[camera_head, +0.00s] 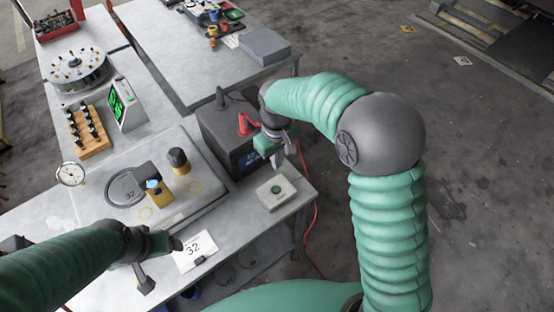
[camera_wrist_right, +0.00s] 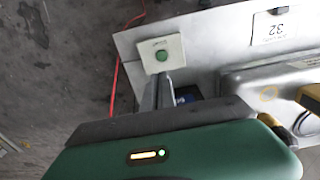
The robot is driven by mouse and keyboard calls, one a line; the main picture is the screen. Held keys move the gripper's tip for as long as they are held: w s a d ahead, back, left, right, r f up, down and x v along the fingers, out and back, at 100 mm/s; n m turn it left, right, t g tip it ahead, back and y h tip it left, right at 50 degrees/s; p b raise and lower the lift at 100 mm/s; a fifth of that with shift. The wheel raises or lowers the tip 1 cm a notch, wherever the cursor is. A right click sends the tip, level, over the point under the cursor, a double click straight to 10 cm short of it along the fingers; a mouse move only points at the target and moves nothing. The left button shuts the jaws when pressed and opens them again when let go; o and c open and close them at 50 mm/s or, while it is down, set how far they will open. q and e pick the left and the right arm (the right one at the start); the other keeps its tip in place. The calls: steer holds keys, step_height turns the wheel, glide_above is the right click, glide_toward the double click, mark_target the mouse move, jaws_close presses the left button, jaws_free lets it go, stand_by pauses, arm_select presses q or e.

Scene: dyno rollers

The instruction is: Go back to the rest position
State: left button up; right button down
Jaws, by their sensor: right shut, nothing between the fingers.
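My right gripper (camera_head: 278,156) is shut and empty in the head view. It hangs in the air by the black box with the red lever, behind a small pale box with a green button (camera_head: 276,190). In the right wrist view its fingers (camera_wrist_right: 158,92) point toward that button box (camera_wrist_right: 162,54), and I cannot tell whether they touch it. My left gripper (camera_head: 160,262) is at the lower left of the head view, near the table's front edge beside a card marked 32 (camera_head: 194,250). I cannot tell whether its fingers are open or shut.
The black box (camera_head: 226,138) stands beside a grey plate (camera_head: 205,195) with a yellow block (camera_head: 158,194) and a dark knob (camera_head: 178,160). A wooden rack (camera_head: 86,132), a screen (camera_head: 122,104) and a round carousel (camera_head: 76,70) stand farther back. Open floor lies right.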

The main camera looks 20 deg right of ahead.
steer(key=shift+d, duration=0.1)
steer(key=s+d+m+t, duration=0.1)
steer(key=s+d+m, duration=0.1)
steer(key=s, duration=0.6)
steer(key=s+d+f+m+t, duration=0.1)
steer(key=s+d+m, duration=0.1)
steer(key=s, duration=0.6)
steer(key=shift+d+f, duration=0.3)
steer(key=shift+d, duration=0.2)
stand_by(1.5)
